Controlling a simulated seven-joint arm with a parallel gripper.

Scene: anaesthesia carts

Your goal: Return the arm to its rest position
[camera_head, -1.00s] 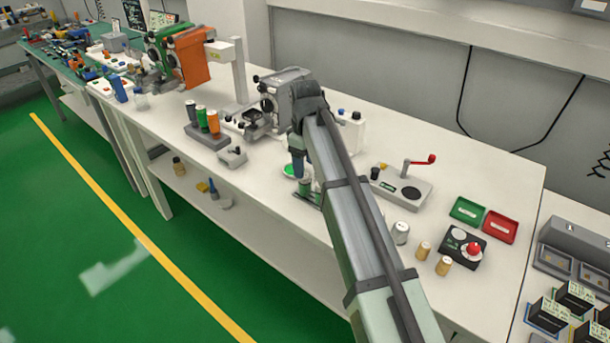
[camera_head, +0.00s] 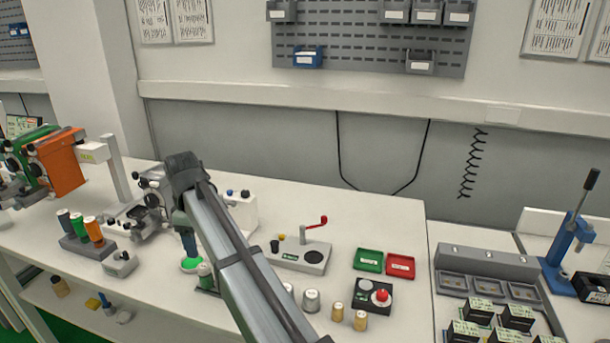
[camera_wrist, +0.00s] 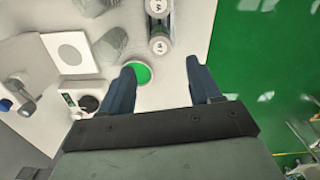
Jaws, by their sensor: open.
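My arm reaches from the bottom of the head view up and left over the white bench (camera_head: 345,215). My gripper (camera_head: 190,250) points down at its far end, close to a round green-topped piece with a white rim (camera_head: 191,265). In the wrist view my gripper (camera_wrist: 159,67) has its two dark blue fingers spread apart, with nothing held between them. The green piece (camera_wrist: 142,73) shows by the left fingertip, below it on the bench; I cannot tell the exact height gap. My forearm hides part of the bench.
A crank device (camera_head: 300,256) with a red knob stands right of my arm. Beyond are a green tray (camera_head: 369,260), a red tray (camera_head: 400,266) and a red-button box (camera_head: 373,296). Spools (camera_head: 80,236) stand left. Green floor (camera_wrist: 265,60) lies past the bench edge.

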